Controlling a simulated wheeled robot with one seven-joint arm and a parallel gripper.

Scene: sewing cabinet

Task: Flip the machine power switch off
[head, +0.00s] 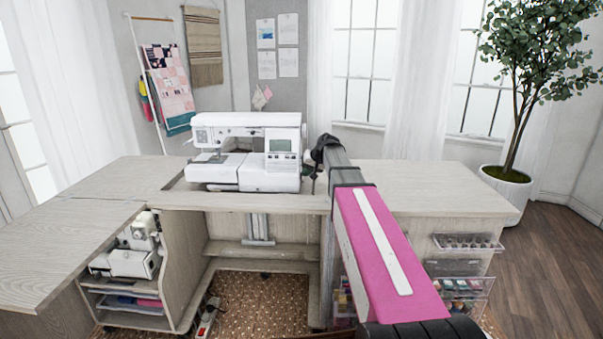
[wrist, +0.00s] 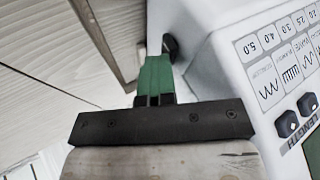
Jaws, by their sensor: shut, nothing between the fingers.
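The white sewing machine (head: 285,172) stands in the middle of the cabinet top in the head view. In the wrist view its side and printed panel (wrist: 285,60) fill the right. A small black part (wrist: 170,46), perhaps the power switch, sticks out from its side wall. My gripper (wrist: 158,60) has green fingers that are shut and empty. Their tips are right at the black part; I cannot tell whether they touch it or which way the switch is set. In the head view my arm reaches to the machine's right side and hides much there.
The cabinet top (head: 435,188) is bare to the right of the machine, and the left leaf (head: 65,230) is bare too. A white serger (head: 130,262) sits on a shelf below left. Clear bins (head: 468,243) hang on the right. A potted tree (head: 510,190) stands behind right.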

